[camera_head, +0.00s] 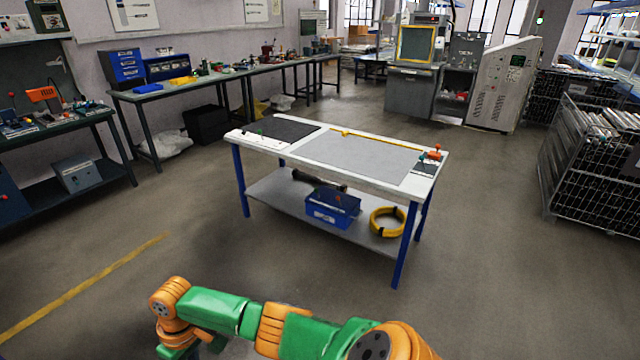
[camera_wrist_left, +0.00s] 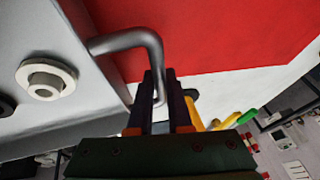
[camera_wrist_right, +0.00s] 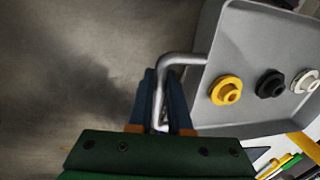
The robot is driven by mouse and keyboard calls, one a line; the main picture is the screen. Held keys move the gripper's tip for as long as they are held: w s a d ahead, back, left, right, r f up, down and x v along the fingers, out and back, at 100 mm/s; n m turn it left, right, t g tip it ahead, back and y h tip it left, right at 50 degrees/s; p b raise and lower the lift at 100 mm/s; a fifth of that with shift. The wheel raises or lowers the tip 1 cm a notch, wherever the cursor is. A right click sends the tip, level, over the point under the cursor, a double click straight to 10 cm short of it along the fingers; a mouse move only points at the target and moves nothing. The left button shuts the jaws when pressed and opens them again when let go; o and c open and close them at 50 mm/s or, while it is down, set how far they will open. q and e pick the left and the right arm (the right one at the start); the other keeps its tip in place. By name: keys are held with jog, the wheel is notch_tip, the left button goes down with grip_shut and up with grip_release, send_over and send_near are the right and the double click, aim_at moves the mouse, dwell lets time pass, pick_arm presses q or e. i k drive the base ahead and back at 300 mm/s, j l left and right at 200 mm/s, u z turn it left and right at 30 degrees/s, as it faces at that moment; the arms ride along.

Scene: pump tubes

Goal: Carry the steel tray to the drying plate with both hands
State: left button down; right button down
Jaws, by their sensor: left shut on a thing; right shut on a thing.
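The grey steel tray shows in part in the right wrist view (camera_wrist_right: 222,60) and at the left of the left wrist view (camera_wrist_left: 88,75). In the right wrist view it holds a yellow ring part (camera_wrist_right: 226,90), a black one (camera_wrist_right: 269,84) and a white one (camera_wrist_right: 305,81). My left gripper (camera_wrist_left: 160,80) is shut on one bent metal handle (camera_wrist_left: 130,42). My right gripper (camera_wrist_right: 160,78) is shut on the other handle (camera_wrist_right: 180,59). The head view shows neither tray nor grippers. I cannot tell for sure which surface is the drying plate.
A white table (camera_head: 290,158) with blue legs stands ahead, with a dark mat (camera_head: 278,131) and a grey mat (camera_head: 362,158) on top. Its lower shelf holds a blue bin (camera_head: 325,215) and a yellow coil (camera_head: 387,222). A wire cage (camera_head: 590,170) stands right. Floor around the table is clear.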

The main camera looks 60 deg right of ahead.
aim_at(277, 129)
jog(key=i+l+z, duration=0.2)
jog(key=z, duration=0.3)
jog(key=i+l+z, duration=0.2)
jog(key=z, duration=0.3)
jog(key=i+l+z, duration=0.1)
jog(key=i+z, duration=0.15)
jog(key=z, duration=0.25)
jog(key=i, duration=1.55)
jog(key=i+j, duration=0.1)
jog(key=i, duration=1.5)
jog(key=i+z, duration=0.1)
jog(key=i, duration=1.45)
jog(key=i+z, duration=0.1)
jog(key=z, duration=0.35)
jog(key=j+z, duration=0.1)
jog(key=z, duration=0.35)
jog(key=i+j+z, duration=0.1)
jog(key=z, duration=0.35)
jog(key=i+j+z, duration=0.1)
jog(key=z, duration=0.35)
